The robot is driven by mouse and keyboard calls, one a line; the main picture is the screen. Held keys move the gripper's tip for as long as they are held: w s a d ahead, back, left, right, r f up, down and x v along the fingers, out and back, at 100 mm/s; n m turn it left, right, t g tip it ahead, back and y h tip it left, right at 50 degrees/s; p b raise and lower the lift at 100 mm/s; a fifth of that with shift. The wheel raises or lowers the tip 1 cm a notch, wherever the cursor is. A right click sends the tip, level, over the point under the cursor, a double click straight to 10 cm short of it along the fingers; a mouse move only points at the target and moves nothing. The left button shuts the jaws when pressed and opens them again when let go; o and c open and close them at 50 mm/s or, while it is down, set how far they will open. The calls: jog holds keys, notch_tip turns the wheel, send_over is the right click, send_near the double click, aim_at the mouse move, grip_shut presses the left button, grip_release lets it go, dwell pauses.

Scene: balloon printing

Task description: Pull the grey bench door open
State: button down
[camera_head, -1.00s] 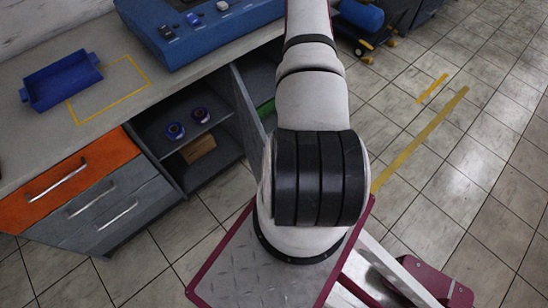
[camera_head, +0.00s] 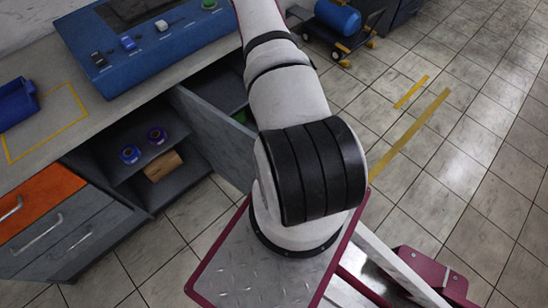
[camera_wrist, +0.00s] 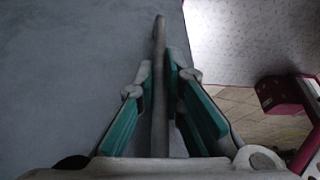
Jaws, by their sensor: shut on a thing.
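The grey bench door (camera_head: 212,135) stands swung out from the bench front in the head view, to the right of an open compartment. My arm covers its far right part. In the wrist view the door's flat grey face (camera_wrist: 70,75) fills the left side. A grey upright bar (camera_wrist: 159,60), seemingly the door's handle or edge, runs between the teal-padded fingers of my gripper (camera_wrist: 160,85). The fingers are shut on it, one on each side. My gripper is hidden behind my arm in the head view.
An orange drawer (camera_head: 35,205) is at left. A blue machine (camera_head: 150,45) sits on the bench. A blue tank cart (camera_head: 340,22) stands behind; tiled floor (camera_head: 470,170) at right is clear.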

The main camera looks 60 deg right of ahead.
jog(key=shift+s, duration=0.1)
jog(key=c, duration=1.7)
grip_release()
jog(key=v, duration=1.2)
